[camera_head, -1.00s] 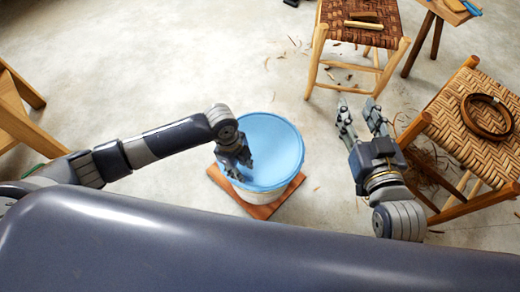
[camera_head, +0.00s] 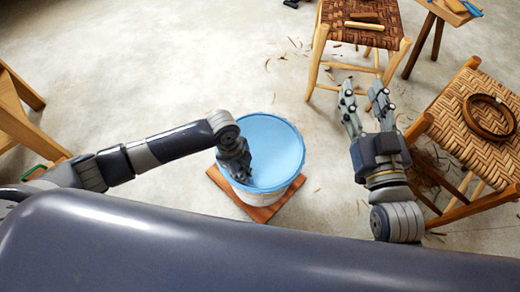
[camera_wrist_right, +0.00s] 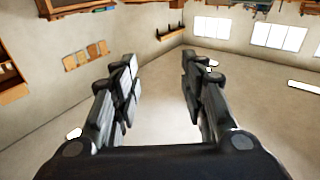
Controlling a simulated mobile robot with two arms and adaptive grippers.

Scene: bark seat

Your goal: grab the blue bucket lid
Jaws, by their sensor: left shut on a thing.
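The blue bucket lid (camera_head: 275,147) sits on top of a white bucket (camera_head: 257,199) in the middle of the head view. The bucket stands on a reddish-brown board. My left gripper (camera_head: 240,178) is at the left edge of the lid, shut on it; its fingertips are partly hidden against the rim. My right gripper (camera_head: 365,92) is open and empty, to the right of the bucket and apart from it. In the right wrist view its two fingers (camera_wrist_right: 158,85) are spread with nothing between them.
A woven stool (camera_head: 358,32) stands at the back, and a woven chair seat (camera_head: 472,125) with a dark coiled ring (camera_head: 490,116) stands at the right. Wooden legs (camera_head: 20,110) are at the left. Bark scraps lie around the stools. The floor left of the bucket is clear.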

